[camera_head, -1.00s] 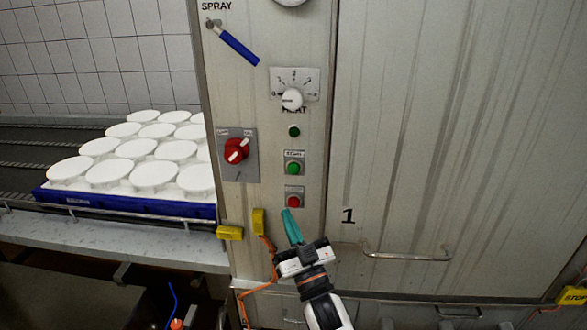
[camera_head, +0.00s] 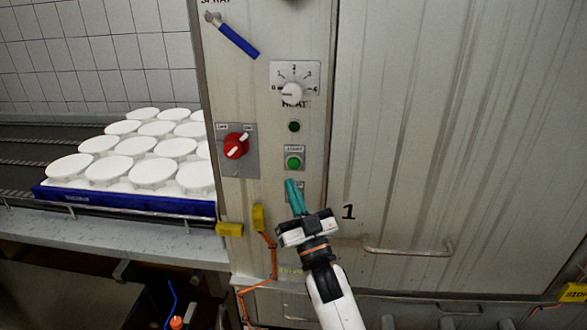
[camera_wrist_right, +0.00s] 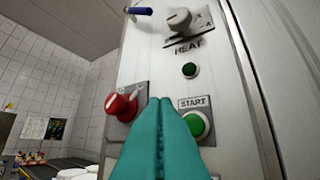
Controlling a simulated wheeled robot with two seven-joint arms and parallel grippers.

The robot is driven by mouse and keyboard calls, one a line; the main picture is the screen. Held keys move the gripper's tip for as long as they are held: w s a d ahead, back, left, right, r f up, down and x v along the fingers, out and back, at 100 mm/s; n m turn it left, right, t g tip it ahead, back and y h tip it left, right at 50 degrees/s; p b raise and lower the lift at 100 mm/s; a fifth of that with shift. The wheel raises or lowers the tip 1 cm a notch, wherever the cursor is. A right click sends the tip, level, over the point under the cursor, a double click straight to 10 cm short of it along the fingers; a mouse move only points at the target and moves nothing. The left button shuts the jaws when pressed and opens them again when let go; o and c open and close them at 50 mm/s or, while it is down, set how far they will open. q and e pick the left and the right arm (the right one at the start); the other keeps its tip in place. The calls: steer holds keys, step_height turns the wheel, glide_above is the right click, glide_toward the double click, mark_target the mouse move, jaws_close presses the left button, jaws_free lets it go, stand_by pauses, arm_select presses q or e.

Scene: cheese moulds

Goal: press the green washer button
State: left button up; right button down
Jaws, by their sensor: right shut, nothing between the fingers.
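The green button (camera_head: 293,163) sits on a plate marked START on the washer's front panel (camera_head: 240,95). The button also shows in the right wrist view (camera_wrist_right: 196,125), just right of my fingertips. My right gripper (camera_head: 291,184) has teal fingers, shut and empty, pointing up just below the green button. A small gap shows between the fingertips and the button in the head view. The fingers cover the red button under it. A smaller dark green light (camera_head: 294,126) is above the START plate. My left gripper is not in view.
A red rotary switch (camera_head: 236,146) is left of the buttons and a HEAT dial (camera_head: 292,93) is above them. The washer door (camera_head: 450,110) with a bar handle (camera_head: 405,250) is on the right. White moulds (camera_head: 152,172) stand in a blue tray (camera_head: 130,204) on the left.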

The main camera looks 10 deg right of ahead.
mark_target(291, 160)
steer(key=shift+w+d+b, duration=0.3)
steer(key=shift+w, duration=0.55)
steer(key=shift+w+d+b, duration=0.25)
steer(key=shift+w+b, duration=0.05)
steer(key=shift+w, duration=0.6)
steer(key=shift+w+d+b, duration=0.3)
steer(key=shift+w, duration=0.55)
steer(key=shift+w, duration=0.15)
steer(key=shift+w+d, duration=0.15)
steer(key=shift+w, duration=0.1)
steer(key=shift+w+d+b, duration=0.15)
steer(key=shift+w+b, duration=0.3)
stand_by(0.6)
steer(key=shift+s, duration=0.1)
steer(key=shift+s+a+p, duration=0.3)
steer(key=shift+s+p, duration=0.15)
steer(key=shift+s, duration=0.35)
